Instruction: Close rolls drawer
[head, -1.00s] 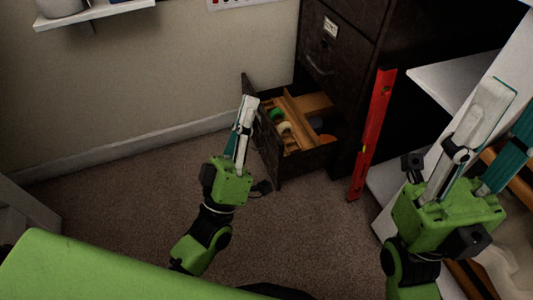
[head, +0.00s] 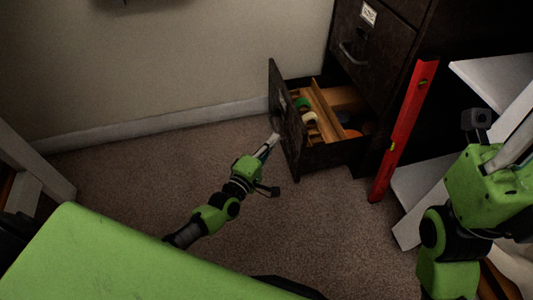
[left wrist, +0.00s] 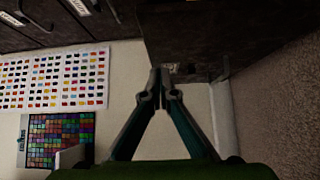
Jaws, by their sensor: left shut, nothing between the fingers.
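The rolls drawer (head: 285,125) is the bottom drawer of a dark filing cabinet (head: 385,55) and stands pulled open. Rolls of tape, green (head: 302,103) and pale (head: 309,118), lie inside among wooden dividers. My left gripper (head: 272,140) is shut and empty, its tips close to the outer face of the drawer front. In the left wrist view, the shut fingertips (left wrist: 160,86) are before the dark drawer front (left wrist: 225,35), near its label holder; contact cannot be told. My right gripper is at the right edge, its fingers mostly cut off by the frame.
A red spirit level (head: 405,130) leans upright just right of the open drawer. White shelving (head: 425,185) stands further right. Carpet (head: 130,190) is clear left of the drawer. A colour chart (left wrist: 60,80) hangs on the wall.

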